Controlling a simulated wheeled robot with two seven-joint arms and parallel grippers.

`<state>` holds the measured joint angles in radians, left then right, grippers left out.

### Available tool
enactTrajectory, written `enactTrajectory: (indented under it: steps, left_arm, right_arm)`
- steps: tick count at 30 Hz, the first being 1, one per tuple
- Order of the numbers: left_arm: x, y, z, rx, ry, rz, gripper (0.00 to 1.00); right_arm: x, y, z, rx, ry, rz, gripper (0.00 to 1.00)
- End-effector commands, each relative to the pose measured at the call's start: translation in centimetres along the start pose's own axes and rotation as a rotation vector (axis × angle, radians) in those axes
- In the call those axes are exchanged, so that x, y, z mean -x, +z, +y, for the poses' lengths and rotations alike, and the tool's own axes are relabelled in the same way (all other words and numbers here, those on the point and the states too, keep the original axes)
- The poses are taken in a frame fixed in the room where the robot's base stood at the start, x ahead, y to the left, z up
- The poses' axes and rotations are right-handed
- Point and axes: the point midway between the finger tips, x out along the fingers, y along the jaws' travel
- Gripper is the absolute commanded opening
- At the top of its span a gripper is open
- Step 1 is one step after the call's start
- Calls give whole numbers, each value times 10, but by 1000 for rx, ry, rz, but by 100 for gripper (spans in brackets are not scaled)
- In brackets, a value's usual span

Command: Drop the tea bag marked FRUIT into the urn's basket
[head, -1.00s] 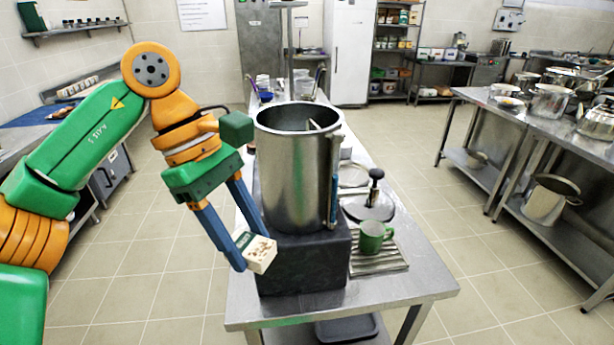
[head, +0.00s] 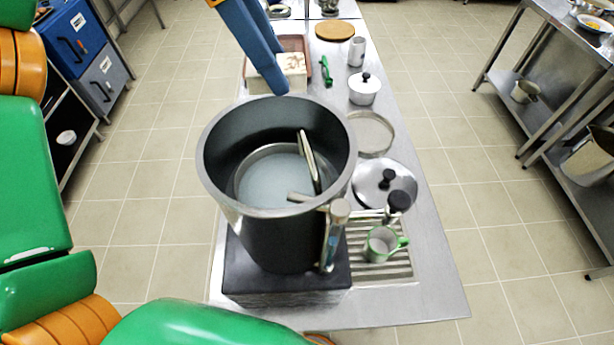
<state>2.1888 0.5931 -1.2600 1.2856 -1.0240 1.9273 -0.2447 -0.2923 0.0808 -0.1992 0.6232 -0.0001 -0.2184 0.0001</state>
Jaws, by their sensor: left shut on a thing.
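The urn (head: 275,235) is a tall steel pot on a dark block at the near end of the steel table. I look down into it. Inside sits the round basket (head: 280,178), with a pale floor and a disc (head: 308,160) standing upright at its right. My left gripper (head: 272,68), with blue fingers, is shut on a cream tea bag (head: 292,64) with a brownish print. It holds the bag beyond the urn's far rim, outside the opening. The word on the bag cannot be read in this view. My right gripper is not in view.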

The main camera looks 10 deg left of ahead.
Motion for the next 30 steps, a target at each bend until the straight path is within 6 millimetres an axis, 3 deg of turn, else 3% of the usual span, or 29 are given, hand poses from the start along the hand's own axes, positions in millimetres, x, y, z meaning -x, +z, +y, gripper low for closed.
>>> enactTrajectory:
  steps: [10,20,21,24,30]
  left_arm:
    - [-45,-19,0,0,0,1,0]
    - [-51,-21,0,-1,-1,-1,0]
    - [-51,-21,0,-1,-1,-1,56]
    - [-51,-21,0,-1,-1,-1,83]
    - [-51,-21,0,-1,-1,-1,86]
  right_arm:
    - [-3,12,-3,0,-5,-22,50]
    - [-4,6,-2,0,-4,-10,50]
    - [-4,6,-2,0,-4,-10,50]
    - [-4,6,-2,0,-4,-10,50]
    - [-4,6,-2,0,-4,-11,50]
